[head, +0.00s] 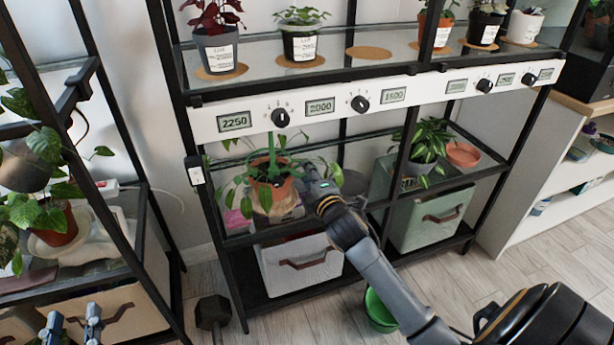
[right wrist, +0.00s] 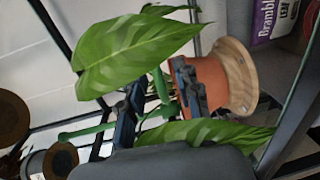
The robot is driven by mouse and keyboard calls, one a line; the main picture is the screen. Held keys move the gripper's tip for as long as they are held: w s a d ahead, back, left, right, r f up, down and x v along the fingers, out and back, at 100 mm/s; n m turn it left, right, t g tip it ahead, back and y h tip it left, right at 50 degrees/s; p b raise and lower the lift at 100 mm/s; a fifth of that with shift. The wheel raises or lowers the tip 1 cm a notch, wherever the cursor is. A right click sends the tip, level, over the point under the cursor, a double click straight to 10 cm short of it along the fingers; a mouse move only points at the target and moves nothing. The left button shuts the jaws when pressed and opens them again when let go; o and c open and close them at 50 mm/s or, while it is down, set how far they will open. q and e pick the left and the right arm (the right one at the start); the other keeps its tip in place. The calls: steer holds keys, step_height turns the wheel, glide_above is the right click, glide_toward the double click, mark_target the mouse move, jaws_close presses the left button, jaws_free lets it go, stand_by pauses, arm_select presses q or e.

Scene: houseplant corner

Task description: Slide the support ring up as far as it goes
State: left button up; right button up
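The green support ring (head: 262,161) sits low around the plant in a terracotta pot (head: 267,192) on the middle shelf, partly hidden by leaves. Thin green uprights rise from the pot. My right gripper (head: 319,183) is at the right side of this pot. In the right wrist view the picture is turned, with the pot (right wrist: 210,84) on its side. There my right gripper (right wrist: 159,99) has its fingers apart, with green support parts between and behind them. I cannot see clear contact. My left gripper (head: 72,326) is open and empty at the bottom left, away from the plant.
A white panel (head: 424,86) with dials and displays crosses above the plant. A black shelf post (head: 403,150) stands right of my right gripper. Large leaves (right wrist: 130,50) surround the fingers.

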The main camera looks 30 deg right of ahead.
steer(key=shift+w+d, duration=0.1)
steer(key=shift+w, duration=0.25)
arm_select(q)
steer(key=shift+r+t, duration=0.3)
steer(key=shift+r, duration=0.15)
arm_select(e)
steer(key=shift+c, duration=0.2)
jaws_close()
